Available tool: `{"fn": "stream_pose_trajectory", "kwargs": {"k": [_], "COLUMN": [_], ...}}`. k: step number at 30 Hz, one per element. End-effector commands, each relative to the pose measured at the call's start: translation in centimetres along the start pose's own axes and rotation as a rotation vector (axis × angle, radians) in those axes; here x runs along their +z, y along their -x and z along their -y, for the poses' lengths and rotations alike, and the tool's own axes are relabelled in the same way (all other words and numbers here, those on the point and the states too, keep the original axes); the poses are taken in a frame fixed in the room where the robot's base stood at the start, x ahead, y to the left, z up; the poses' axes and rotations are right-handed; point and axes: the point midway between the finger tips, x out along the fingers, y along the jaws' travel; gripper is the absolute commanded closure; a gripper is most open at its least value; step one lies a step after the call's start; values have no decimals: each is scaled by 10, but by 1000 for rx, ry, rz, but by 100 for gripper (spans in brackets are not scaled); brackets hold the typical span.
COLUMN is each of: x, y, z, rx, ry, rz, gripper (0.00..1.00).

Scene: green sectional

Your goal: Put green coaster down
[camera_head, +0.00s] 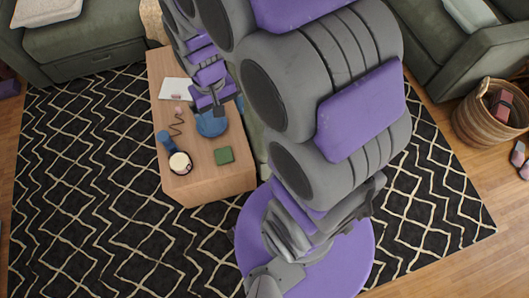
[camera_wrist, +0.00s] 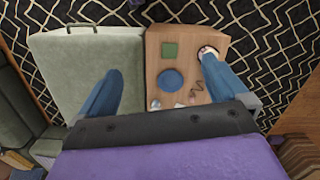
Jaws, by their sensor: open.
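The green coaster (camera_head: 224,156) is a small square lying flat on the wooden table (camera_head: 205,185), near its front right corner in the head view. In the wrist view the coaster (camera_wrist: 169,50) shows near the table's far edge. My gripper (camera_wrist: 162,66) is open, with its two blue fingers wide apart and nothing between them. It is above the table, and the coaster lies beyond and below it, apart from the fingers. In the head view my gripper (camera_head: 211,104) is small and its fingertips are hard to make out.
A blue round dish (camera_wrist: 170,80) sits on the table beside the coaster. A white-topped mug (camera_head: 180,163), a blue object (camera_head: 164,138), a dark curly item (camera_head: 177,124) and a white sheet (camera_head: 174,89) are also there. A pale green ottoman (camera_wrist: 75,65) adjoins the table.

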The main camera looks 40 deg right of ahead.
Motion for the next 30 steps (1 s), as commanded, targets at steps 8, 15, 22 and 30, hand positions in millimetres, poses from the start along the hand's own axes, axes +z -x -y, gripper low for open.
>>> {"fn": "stream_pose_trajectory", "kwargs": {"k": [8,15,22,30], "x": [92,164,194,196], "y": [44,58,60,60], "z": [-10,-17,-20,-20], "rx": [5,7,8,8], "ry": [45,77,90,91], "rz": [18,41,51,54], "gripper": [0,0,0,0]}}
